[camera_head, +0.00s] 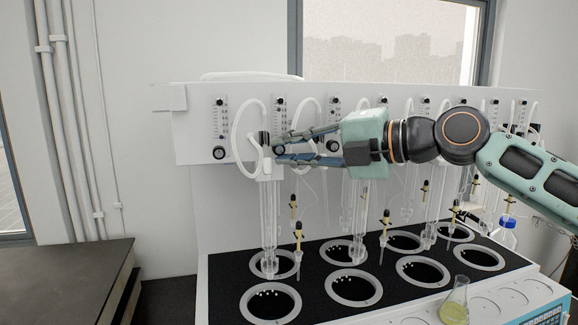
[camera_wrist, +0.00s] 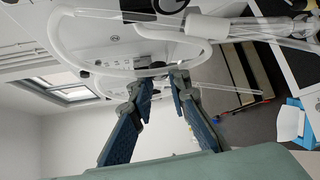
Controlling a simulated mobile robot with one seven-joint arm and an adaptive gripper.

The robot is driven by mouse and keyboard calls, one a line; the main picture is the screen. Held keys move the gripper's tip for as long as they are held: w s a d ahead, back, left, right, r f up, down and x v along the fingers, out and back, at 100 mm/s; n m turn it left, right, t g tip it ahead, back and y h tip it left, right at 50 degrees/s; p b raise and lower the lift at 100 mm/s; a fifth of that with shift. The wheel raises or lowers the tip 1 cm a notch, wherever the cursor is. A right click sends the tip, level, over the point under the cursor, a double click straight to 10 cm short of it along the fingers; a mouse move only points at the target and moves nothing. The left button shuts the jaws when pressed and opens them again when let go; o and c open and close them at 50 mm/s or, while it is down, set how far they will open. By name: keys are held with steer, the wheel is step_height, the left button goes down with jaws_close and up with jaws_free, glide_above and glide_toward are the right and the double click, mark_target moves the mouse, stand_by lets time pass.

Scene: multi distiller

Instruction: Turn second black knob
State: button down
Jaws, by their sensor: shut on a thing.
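A row of flow meters with black knobs below them runs along the white panel. The first black knob (camera_head: 219,152) is at the left, clear of my gripper. My gripper (camera_head: 275,149) reaches in from the right, its two fingers pointing left, one above the other, at the second black knob (camera_head: 279,149). The fingers are shut on this knob and mostly hide it. In the wrist view, the fingertips of my gripper (camera_wrist: 157,82) stand apart at the panel, below white tubing. The knob's turn angle cannot be told.
White looped tubing (camera_head: 236,130) and glass tubes (camera_head: 268,215) hang close to my fingertips. Round heater wells (camera_head: 270,302) line the black top below. A flask with yellowish liquid (camera_head: 455,303) stands at the front right. A dark table (camera_head: 60,275) is at the left.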

steer(key=b, duration=0.2)
steer(key=shift+f+m+y+b, duration=0.3)
steer(key=shift+y, duration=0.1)
steer(key=shift+r, duration=0.25)
steer(key=c, duration=1.8)
jaws_free()
steer(key=v, duration=1.2)
steer(key=shift+f, duration=0.2)
steer(key=shift+s, duration=0.1)
